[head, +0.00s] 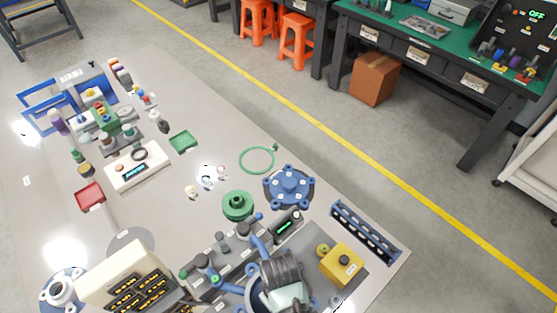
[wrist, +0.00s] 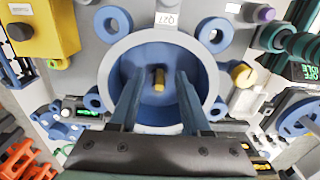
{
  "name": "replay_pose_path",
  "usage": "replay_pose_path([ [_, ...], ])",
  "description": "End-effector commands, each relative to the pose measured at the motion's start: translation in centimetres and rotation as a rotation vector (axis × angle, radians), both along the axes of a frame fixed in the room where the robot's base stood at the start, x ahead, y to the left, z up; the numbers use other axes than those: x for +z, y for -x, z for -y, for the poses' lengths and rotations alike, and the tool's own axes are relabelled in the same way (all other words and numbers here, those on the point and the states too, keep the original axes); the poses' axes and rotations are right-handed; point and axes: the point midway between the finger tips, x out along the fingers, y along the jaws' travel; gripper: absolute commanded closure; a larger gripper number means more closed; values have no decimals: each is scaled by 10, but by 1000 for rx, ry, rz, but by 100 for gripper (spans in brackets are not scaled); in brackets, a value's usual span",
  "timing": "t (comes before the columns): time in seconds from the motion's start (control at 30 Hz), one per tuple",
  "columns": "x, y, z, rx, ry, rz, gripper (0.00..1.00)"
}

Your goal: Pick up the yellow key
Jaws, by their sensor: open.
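A small yellow piece (wrist: 159,78), which looks like the yellow key, stands in the middle of a round blue flanged housing (wrist: 113,62) in the wrist view. My gripper (wrist: 157,76) is open, its two dark fingers reaching toward the housing's opening. The yellow piece shows between the fingertips, with a gap on each side. I cannot tell how deep the fingertips are. In the head view the blue housing (head: 256,300) is partly behind my arm, and the key is hidden.
A yellow box with a black knob (head: 342,262) and a blue slotted rack (head: 364,232) stand right of the housing. A blue flanged cover (head: 289,187) and a green round part (head: 237,205) lie behind it.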

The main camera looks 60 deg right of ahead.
Motion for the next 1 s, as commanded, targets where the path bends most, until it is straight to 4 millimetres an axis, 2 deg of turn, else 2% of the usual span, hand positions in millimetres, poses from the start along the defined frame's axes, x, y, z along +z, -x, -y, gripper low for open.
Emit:
replay_pose_path([
  [0.3, -6, 0, 0, 0, 1, 1, 52],
  [0.37, -6, 0, 0, 0, 1, 1, 62],
  [0.57, -6, 0, 0, 0, 0, 1, 98],
  [0.6, -6, 0, 0, 0, 0, 1, 100],
  [1.0, -6, 0, 0, 0, 0, 1, 100],
])
